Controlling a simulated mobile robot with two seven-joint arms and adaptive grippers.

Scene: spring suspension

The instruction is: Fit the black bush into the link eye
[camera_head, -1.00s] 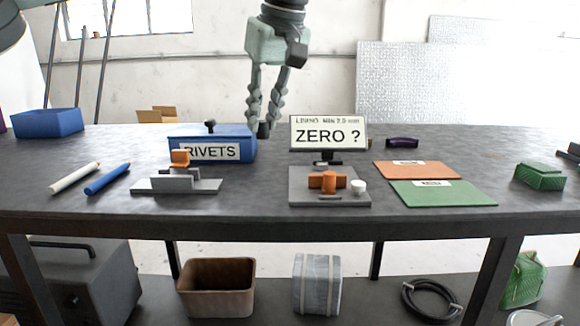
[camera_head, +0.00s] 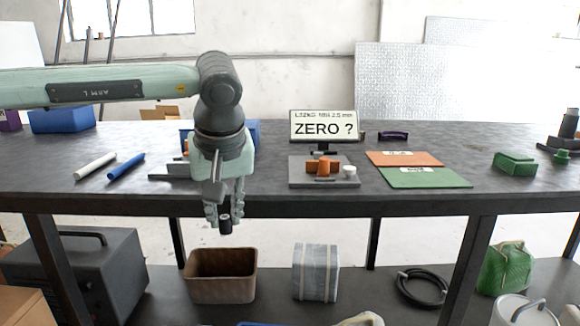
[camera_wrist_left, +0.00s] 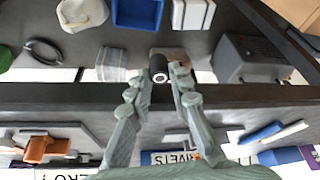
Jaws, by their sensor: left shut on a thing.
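The black bush (camera_head: 225,224) is a short dark cylinder held between the fingertips of my left gripper (camera_head: 225,212). It hangs in front of the table's front edge, below the tabletop level. In the left wrist view the bush (camera_wrist_left: 160,70) shows a pale ring on its end, between the fingertips (camera_wrist_left: 159,80). An orange piece (camera_head: 318,167) sits on a grey plate with a white cylinder (camera_head: 349,171) beside it, to the right of my gripper and apart from it. I cannot make out the eye in this view. My right gripper is not in view.
My left arm covers much of the blue RIVETS box (camera_head: 253,130) and a grey fixture (camera_head: 172,172). A ZERO ? display (camera_head: 324,127) stands behind the grey plate. Orange (camera_head: 405,158) and green mats (camera_head: 425,178) lie right. A brown bin (camera_head: 222,275) is below.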

